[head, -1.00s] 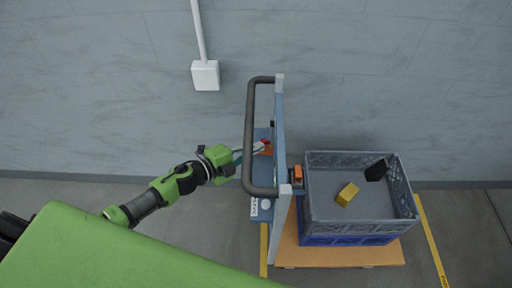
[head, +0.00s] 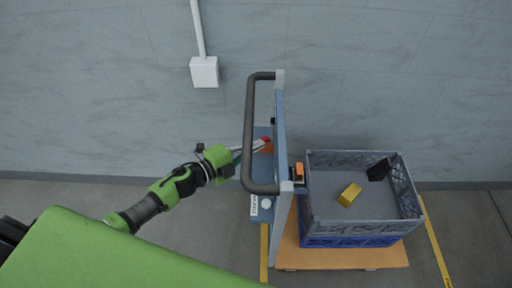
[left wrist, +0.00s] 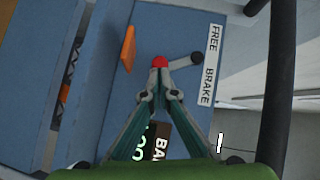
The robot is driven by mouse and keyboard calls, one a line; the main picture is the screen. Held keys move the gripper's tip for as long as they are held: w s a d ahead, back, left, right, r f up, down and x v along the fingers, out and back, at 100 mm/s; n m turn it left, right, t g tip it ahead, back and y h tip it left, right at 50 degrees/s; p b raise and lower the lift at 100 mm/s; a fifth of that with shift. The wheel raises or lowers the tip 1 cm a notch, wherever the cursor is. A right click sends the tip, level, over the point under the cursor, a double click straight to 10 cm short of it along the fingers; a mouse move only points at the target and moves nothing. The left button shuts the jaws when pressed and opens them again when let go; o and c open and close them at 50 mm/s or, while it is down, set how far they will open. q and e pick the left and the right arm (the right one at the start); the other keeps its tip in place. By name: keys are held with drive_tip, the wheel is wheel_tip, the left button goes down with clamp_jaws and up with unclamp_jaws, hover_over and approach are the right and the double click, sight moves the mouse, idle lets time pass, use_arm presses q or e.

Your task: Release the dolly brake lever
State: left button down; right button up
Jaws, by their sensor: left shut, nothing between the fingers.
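The dolly (head: 279,235) stands against the wall with an upright blue panel and a dark push handle (head: 249,130). My left gripper (head: 262,144) reaches in past the handle. Its fingertips (left wrist: 160,70) are together at the red knob; I cannot tell whether they touch it. Nothing is between them. My right gripper is out of view.
An orange tab (left wrist: 128,48) stands beside the lever. A grey crate (head: 356,224) with a yellow block (head: 349,194) and a black piece (head: 379,170) sits on a blue crate (head: 350,241) on the dolly. The push handle stands close to my left gripper. Floor at left is open.

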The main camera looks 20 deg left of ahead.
use_arm(q)
drive_tip(key=shift+w+f+b, duration=0.15)
drive_tip(key=shift+f+b, duration=0.1)
drive_tip(key=shift+b, duration=0.3)
drive_tip(key=shift+w+a+f+b, duration=0.1)
drive_tip(key=shift+w+f+b, duration=0.15)
drive_tip(key=shift+b, duration=0.25)
drive_tip(key=shift+w+a+f+b, duration=0.25)
drive_tip(key=shift+w+f+b, duration=0.35)
drive_tip(key=shift+w, duration=0.2)
